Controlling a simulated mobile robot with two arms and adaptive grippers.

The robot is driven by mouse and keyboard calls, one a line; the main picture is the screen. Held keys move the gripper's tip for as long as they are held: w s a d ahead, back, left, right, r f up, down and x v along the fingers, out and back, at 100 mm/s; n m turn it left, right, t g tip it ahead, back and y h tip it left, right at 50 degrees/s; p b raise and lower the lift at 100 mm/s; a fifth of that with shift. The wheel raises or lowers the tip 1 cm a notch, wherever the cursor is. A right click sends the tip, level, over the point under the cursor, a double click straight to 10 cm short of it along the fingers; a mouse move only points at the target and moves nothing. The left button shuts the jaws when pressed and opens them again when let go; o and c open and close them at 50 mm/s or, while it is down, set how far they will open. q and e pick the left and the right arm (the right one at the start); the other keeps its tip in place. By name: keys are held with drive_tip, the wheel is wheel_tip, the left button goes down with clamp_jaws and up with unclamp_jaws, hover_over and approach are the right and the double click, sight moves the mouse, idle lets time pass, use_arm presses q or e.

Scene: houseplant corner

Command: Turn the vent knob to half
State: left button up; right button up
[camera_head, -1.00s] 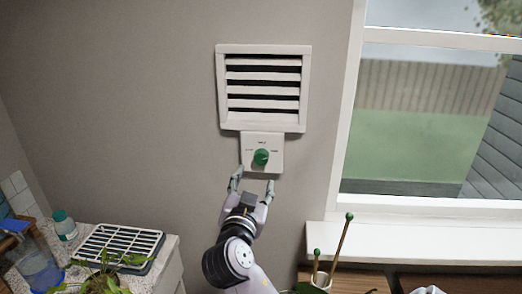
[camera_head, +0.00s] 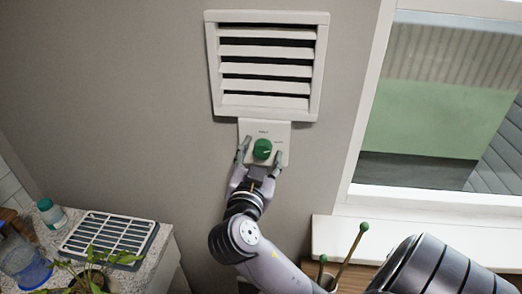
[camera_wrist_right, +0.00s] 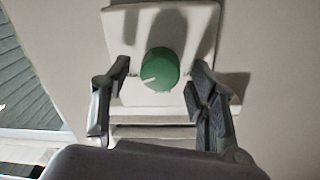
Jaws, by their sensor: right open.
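The green vent knob (camera_head: 262,149) sits on a white plate (camera_head: 281,133) under the louvred wall vent (camera_head: 266,100). In the right wrist view the knob (camera_wrist_right: 160,69) has a pale pointer line toward the lower left of that picture. My right gripper (camera_head: 259,158) is open, with one finger on each side of the knob. In the right wrist view a gap shows between the knob and each finger of the gripper (camera_wrist_right: 160,92). The small labels on the plate are too blurred to read. My left gripper is not in view.
A window (camera_head: 432,110) with a white sill (camera_head: 400,240) is to the right. At the lower left a counter holds a white rack (camera_head: 108,238), a teal-capped jar (camera_head: 52,214) and a leafy plant (camera_head: 95,277). Green-tipped sticks (camera_head: 354,250) stand below the sill.

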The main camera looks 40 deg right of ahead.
drive_tip(key=shift+s, duration=0.1)
drive_tip(key=shift+c, duration=0.5)
drive_tip(key=c, duration=1.1)
drive_tip(key=shift+o, duration=0.2)
drive_tip(key=shift+n, duration=1.2)
drive_tip(key=n, duration=0.3)
drive_tip(key=shift+n, duration=0.3)
drive_tip(key=n+p, duration=0.2)
drive_tip(key=n, duration=0.2)
drive_tip(key=shift+n, duration=0.3)
drive_tip(key=shift+n+t+p, duration=0.4)
drive_tip(key=shift+n+p, duration=0.25)
drive_tip(key=shift+n, duration=1.25)
